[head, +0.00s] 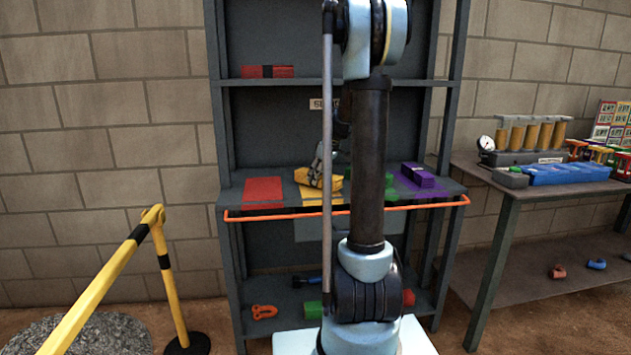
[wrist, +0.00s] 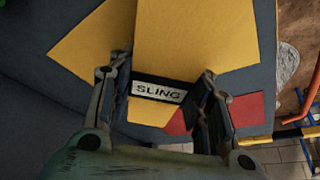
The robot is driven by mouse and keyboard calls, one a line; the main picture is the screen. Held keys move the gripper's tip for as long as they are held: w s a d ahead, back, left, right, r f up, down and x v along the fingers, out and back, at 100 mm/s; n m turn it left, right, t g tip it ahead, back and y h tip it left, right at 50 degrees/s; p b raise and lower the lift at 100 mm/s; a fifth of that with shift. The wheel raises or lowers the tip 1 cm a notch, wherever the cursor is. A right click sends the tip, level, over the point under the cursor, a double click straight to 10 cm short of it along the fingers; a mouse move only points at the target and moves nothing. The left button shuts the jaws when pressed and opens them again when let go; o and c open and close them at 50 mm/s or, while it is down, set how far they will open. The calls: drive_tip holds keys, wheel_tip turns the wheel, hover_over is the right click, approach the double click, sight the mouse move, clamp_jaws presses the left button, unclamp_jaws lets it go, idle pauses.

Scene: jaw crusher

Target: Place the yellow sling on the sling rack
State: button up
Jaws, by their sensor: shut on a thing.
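The yellow sling (head: 331,181) is at the middle shelf of the grey sling rack (head: 233,192), over or beside a yellow painted patch (head: 313,200). In the wrist view the yellow sling (wrist: 200,40) carries a black band with a white SLING label, and the yellow patch (wrist: 95,42) shows to its left, at an angle to it. My gripper (head: 316,174) is shut on the sling, with one finger on each side of the labelled band (wrist: 160,90). Whether the sling touches the shelf is unclear. My arm hides part of the shelf.
A red patch (head: 262,191) lies left, bare. A purple sling (head: 418,175) lies right on a purple patch. A red sling (head: 267,72) sits on the shelf above. An orange rail (head: 270,215) runs along the shelf front. A yellow barrier (head: 108,275) stands left, a workbench (head: 520,188) right.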

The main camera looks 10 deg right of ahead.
drive_tip(key=shift+f, duration=0.55)
drive_tip(key=o, duration=1.4)
drive_tip(key=shift+o, duration=0.2)
